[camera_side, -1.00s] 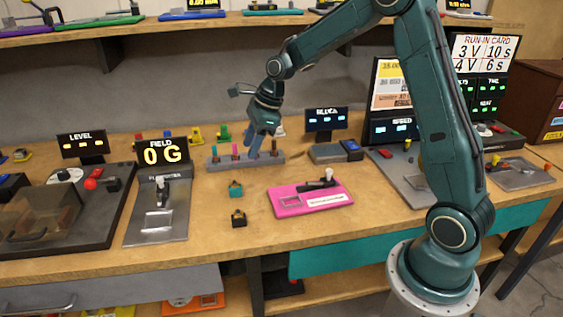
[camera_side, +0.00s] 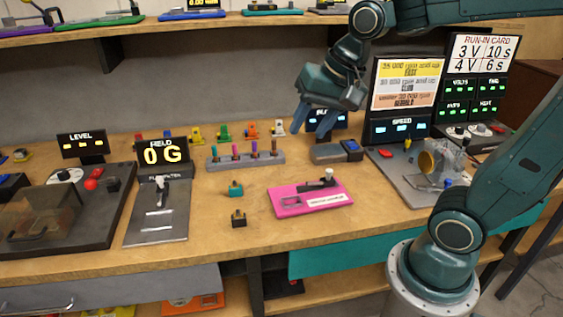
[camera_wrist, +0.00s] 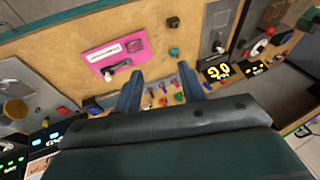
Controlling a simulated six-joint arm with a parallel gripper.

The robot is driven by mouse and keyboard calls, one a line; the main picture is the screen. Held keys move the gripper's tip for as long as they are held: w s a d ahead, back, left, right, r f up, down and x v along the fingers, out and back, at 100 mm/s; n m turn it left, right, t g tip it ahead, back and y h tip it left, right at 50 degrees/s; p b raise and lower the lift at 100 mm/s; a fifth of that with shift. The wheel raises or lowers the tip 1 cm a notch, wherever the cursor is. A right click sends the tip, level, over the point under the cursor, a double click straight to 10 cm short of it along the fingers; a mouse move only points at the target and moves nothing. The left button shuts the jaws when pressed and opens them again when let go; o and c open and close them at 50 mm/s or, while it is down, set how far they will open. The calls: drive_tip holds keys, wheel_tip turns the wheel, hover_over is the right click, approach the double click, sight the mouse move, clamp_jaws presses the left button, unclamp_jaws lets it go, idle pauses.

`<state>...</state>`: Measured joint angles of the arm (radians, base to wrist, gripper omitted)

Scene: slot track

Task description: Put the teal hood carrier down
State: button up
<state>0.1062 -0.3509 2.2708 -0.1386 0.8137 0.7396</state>
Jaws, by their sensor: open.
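The small teal hood carrier (camera_side: 235,188) rests on the wooden bench, left of the pink board and behind a small black block. It also shows in the wrist view (camera_wrist: 174,51), apart from my fingers. My gripper (camera_side: 316,125) is open, with nothing between its fingers. It is above the back of the bench, to the right of and well away from the teal carrier. Its two spread blue fingers show in the wrist view (camera_wrist: 161,79).
A small black block (camera_side: 238,218) and a pink board (camera_side: 318,205) with a black lever are near the carrier. A grey rack (camera_side: 243,163) holds several coloured pegs behind it. The field meter plate (camera_side: 157,222) stands to the left. Bare wood surrounds the carrier.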

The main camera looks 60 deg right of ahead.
drive_tip(key=s+n, duration=0.8)
drive_tip(key=s, duration=0.2)
drive_tip(key=shift+s+a+f+t+h, duration=0.15)
drive_tip(key=shift+s+f+t+h, duration=0.15)
drive_tip(key=shift+f+t, duration=0.1)
idle(0.7)
